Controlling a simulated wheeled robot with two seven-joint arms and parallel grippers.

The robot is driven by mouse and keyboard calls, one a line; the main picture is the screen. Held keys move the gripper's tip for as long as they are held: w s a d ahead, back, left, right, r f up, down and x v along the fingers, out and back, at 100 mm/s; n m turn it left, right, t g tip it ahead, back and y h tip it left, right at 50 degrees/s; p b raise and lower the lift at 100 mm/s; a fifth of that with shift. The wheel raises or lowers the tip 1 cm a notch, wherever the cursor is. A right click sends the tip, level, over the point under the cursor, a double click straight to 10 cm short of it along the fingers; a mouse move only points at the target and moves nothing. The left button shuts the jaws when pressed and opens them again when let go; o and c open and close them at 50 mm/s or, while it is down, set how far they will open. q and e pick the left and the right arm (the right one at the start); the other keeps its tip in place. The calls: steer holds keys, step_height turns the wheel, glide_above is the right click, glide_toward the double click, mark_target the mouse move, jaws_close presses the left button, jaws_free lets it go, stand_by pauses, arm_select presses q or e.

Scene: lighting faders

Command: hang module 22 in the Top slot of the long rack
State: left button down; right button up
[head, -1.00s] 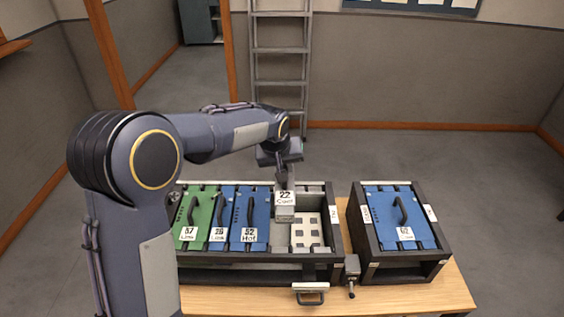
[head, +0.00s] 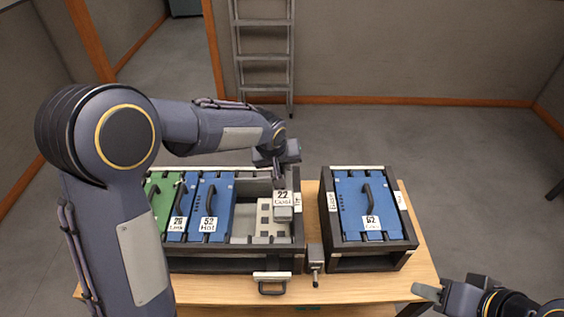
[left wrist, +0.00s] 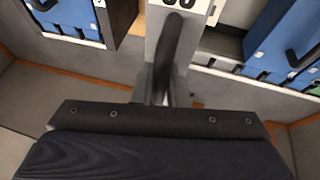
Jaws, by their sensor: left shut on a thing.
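Module 22 (head: 283,213) is a pale grey block with a white label. My left gripper (head: 279,172) is shut on its dark handle and holds it over the right end of the long rack (head: 235,264). The left wrist view shows the handle of module 22 (left wrist: 178,45) between the fingers (left wrist: 163,92). The rack's open bay, with a pale perforated panel (head: 264,214), lies just left of the module. The module's lower end and its height above the rack are unclear. My right gripper (head: 430,292) is at the lower right, empty; its jaw opening is unclear.
A green module (head: 158,200) and blue modules 26 (head: 176,208) and 52 (head: 211,205) fill the rack's left part. A smaller rack (head: 334,258) holding blue module 62 (head: 365,205) stands to the right, across a narrow gap. A latch (head: 315,262) sits by the long rack's front corner.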

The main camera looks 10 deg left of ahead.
arm_select(q)
steer(key=shift+f+b, duration=0.8)
steer(key=shift+f, duration=0.75)
step_height(320, 180, down, 6)
steer(key=b, duration=0.6)
steer(key=shift+f, duration=0.15)
steer(key=shift+f+b, duration=1.35)
